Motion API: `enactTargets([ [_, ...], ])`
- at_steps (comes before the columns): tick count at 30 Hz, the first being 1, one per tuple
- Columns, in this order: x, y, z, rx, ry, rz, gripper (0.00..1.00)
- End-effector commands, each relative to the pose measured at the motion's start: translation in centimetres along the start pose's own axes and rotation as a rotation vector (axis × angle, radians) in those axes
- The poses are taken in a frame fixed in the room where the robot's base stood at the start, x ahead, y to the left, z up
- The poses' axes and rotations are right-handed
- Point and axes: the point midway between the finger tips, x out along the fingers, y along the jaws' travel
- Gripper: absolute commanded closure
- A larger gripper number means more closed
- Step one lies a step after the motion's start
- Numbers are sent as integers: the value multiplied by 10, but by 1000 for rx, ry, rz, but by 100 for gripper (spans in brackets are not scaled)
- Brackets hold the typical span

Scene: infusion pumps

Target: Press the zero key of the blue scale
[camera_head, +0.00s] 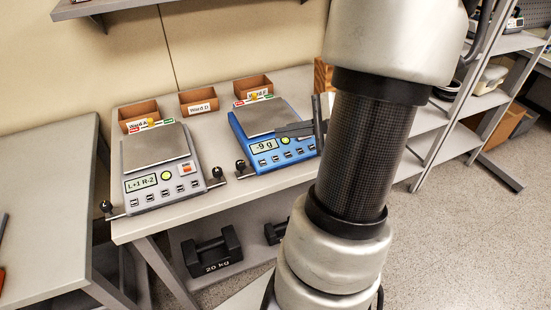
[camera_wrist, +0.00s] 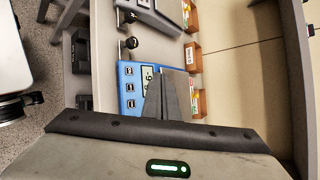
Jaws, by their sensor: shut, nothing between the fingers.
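The blue scale (camera_head: 239,121) stands on the bench with a grey pan on top, and its display (camera_head: 265,147) reads -9 g. Key labels are too small to read, so I cannot tell which is zero. My gripper (camera_head: 280,132) is shut and empty, its tips over the scale near the pan's front edge. In the wrist view, the shut fingers (camera_wrist: 165,88) cover part of the blue scale (camera_wrist: 124,68); contact is unclear.
A grey scale (camera_head: 158,170) reading L+1 R-2 stands to the left. Several brown bins (camera_head: 198,103) line the back of the bench (camera_head: 232,190). Black knobs (camera_head: 241,166) stick out beside the scales. A 20 kg weight (camera_head: 212,252) lies on the lower shelf.

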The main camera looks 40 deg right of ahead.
Motion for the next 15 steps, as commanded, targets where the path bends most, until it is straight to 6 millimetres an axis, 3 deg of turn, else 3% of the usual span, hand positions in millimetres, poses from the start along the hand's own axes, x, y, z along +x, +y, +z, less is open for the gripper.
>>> enactTargets([
  [15,48,38,-35,0,-1,1,100],
])
